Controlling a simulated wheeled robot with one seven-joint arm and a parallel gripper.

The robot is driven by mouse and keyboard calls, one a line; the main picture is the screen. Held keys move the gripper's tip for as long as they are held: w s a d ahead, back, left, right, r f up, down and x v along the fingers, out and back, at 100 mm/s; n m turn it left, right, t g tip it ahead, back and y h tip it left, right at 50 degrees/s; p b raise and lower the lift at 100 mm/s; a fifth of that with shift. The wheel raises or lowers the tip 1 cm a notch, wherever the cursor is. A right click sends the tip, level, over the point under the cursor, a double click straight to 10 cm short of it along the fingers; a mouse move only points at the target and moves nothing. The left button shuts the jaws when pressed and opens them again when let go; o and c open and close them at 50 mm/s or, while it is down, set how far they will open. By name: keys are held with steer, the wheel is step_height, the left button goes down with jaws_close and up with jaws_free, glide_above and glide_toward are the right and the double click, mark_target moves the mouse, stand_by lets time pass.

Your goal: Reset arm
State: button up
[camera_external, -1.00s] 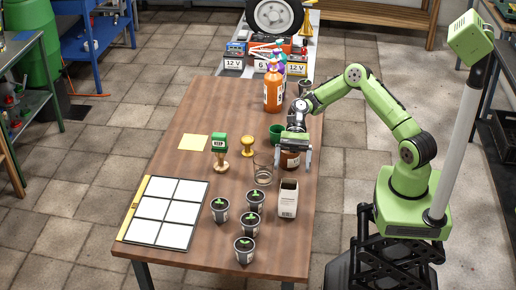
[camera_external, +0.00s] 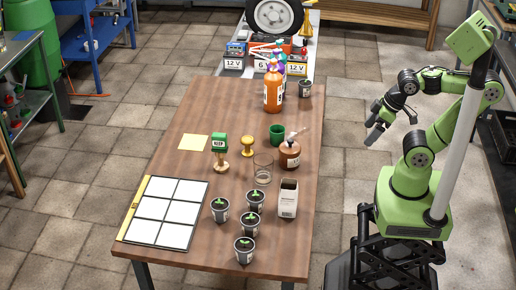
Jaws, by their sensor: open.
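My gripper (camera_external: 380,129) is at the right, off the table's right edge, with the green arm folded back above its base. It is open and touches nothing on the table. The brown wooden table (camera_external: 190,245) stands in the middle of the view. A brown bottle with a spout (camera_external: 289,155) stands upright near the table's right edge, apart from my gripper.
On the table are a green cup (camera_external: 277,133), a clear glass (camera_external: 263,168), a white carton (camera_external: 288,199), a green-topped stamp (camera_external: 220,150), a yellow-topped stamp (camera_external: 248,145), several potted seedlings (camera_external: 249,223), a white grid board (camera_external: 165,212) and an orange bottle (camera_external: 273,92).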

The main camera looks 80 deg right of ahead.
steer(key=shift+s+d+n, duration=0.2)
steer(key=shift+s+n, duration=0.1)
